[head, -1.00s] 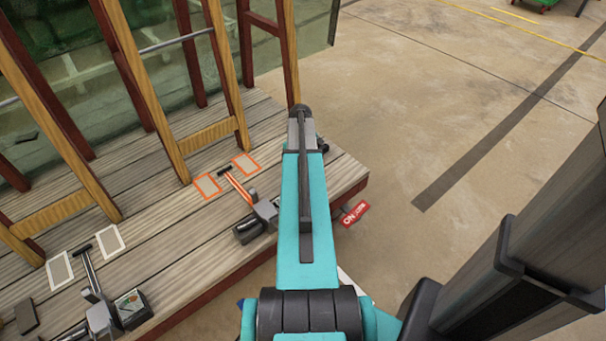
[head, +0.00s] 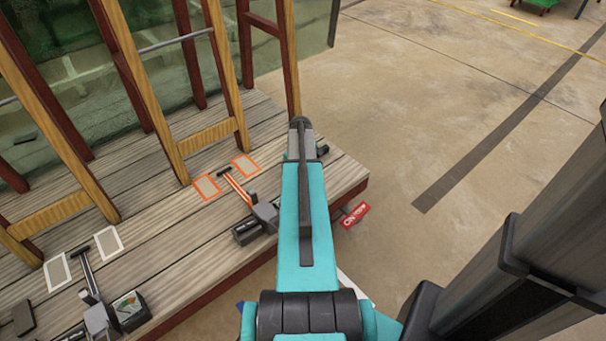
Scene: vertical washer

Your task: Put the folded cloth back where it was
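I cannot make out the folded cloth in the head view. My teal arm (head: 303,215) reaches up through the middle of the picture, over the right end of a plank deck. My gripper does not show, so I cannot tell whether it holds anything. A small white patch (head: 356,289) shows beside the lower arm, and a blue bit shows at its left; I cannot tell what they are.
The plank deck (head: 180,238) carries wooden frames (head: 147,90), orange-edged plates (head: 206,187), white-edged plates (head: 57,272) and two lever devices. A red tag (head: 355,214) hangs by the deck's right edge. Open concrete floor (head: 450,120) lies to the right.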

